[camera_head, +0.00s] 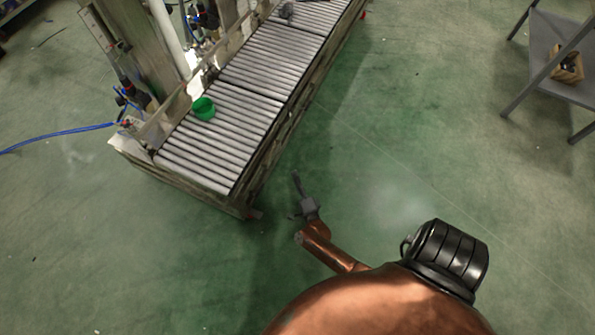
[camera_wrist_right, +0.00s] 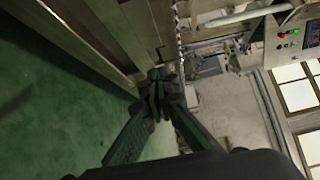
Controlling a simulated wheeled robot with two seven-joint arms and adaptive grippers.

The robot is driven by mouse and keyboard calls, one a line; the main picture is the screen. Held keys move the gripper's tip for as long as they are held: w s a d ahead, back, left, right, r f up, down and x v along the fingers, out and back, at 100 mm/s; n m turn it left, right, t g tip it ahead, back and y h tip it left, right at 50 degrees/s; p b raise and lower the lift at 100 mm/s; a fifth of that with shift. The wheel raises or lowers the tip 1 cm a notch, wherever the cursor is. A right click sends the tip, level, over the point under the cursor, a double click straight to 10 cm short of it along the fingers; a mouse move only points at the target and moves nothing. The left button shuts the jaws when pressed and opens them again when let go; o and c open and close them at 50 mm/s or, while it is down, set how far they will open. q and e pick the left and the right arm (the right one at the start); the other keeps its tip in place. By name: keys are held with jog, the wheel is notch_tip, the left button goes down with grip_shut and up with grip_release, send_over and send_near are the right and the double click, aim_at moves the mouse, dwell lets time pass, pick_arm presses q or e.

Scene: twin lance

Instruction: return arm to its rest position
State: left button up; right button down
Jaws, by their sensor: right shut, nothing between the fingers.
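My right gripper (camera_head: 297,182) shows in the head view over the green floor, just right of the near end of the roller conveyor. Its copper-coloured arm comes up from the bottom of the picture. In the right wrist view the two dark fingers of my right gripper (camera_wrist_right: 158,80) meet at their tips, with nothing between them. My left gripper is not in either view.
A roller conveyor (camera_head: 225,130) runs from lower left to top centre, with a green cup-like object (camera_head: 203,108) on its rollers. A grey shelf (camera_head: 555,50) with a small brown box (camera_head: 568,66) stands at the top right. The floor between them is clear.

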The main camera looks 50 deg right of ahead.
jog(key=shift+s+a, duration=0.1)
jog(key=shift+s, duration=0.15)
